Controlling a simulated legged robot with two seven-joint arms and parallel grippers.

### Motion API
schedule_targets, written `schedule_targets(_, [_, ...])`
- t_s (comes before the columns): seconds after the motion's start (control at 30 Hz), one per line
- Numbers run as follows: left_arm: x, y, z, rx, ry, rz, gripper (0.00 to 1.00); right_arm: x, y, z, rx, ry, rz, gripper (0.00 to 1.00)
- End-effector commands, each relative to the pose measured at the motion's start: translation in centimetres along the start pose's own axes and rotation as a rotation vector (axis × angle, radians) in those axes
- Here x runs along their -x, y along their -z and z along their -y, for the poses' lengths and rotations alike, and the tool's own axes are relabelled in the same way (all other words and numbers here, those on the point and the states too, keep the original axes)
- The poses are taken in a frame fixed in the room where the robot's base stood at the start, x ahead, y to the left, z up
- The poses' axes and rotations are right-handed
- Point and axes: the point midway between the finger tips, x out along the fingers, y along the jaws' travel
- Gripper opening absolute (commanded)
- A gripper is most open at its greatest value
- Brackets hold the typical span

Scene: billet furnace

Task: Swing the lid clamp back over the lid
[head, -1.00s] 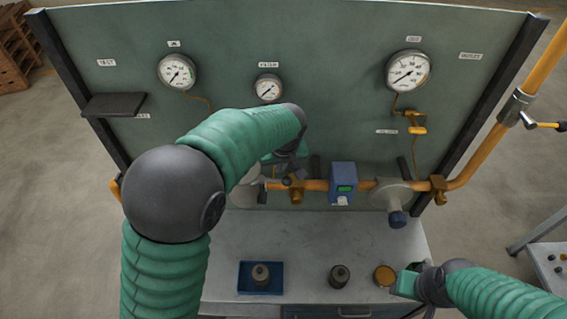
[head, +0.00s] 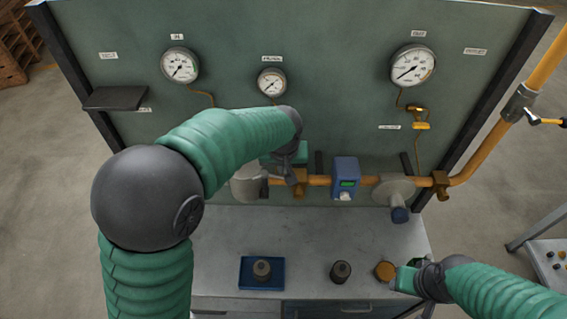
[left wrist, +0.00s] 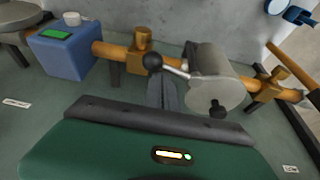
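The grey filter housing (head: 247,186) sits on the orange pipe, partly behind my left arm. In the left wrist view its round lid end (left wrist: 222,92) faces the camera, with a black knob (left wrist: 217,109) at its lower edge. A clamp lever with a black ball (left wrist: 152,62) and a pale rod sticks out toward the pipe side. My left gripper (head: 291,180) is at the pipe just right of the housing. In the left wrist view its dark fingers (left wrist: 160,90) lie close together, tips just below the ball; contact is unclear. My right gripper (head: 404,279) is low right, fingers unclear.
A blue meter (head: 345,178) and a grey round fitting (head: 392,190) sit along the pipe to the right. On the bench are a blue tray (head: 244,276) with a dark part, another dark part (head: 340,271) and a brass disc (head: 384,271).

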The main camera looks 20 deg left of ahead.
Motion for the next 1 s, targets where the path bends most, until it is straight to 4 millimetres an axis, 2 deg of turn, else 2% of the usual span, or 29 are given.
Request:
schedule_targets(0.27, [0.7,-1.7,0.0,-0.241,-0.087,0.002,0.00,0.0,0.0,0.0,-0.001,0.000,0.000,0.42])
schedule_targets(0.8, [1.4,-4.1,2.0,-0.700,-0.261,0.003,0.00,-0.1,0.0,0.0,0.000,0.000,0.000,0.42])
schedule_targets(1.0, [1.6,-4.8,2.5,-0.726,-0.267,0.003,0.00,-0.4,-0.1,0.0,0.000,0.000,0.000,0.42])
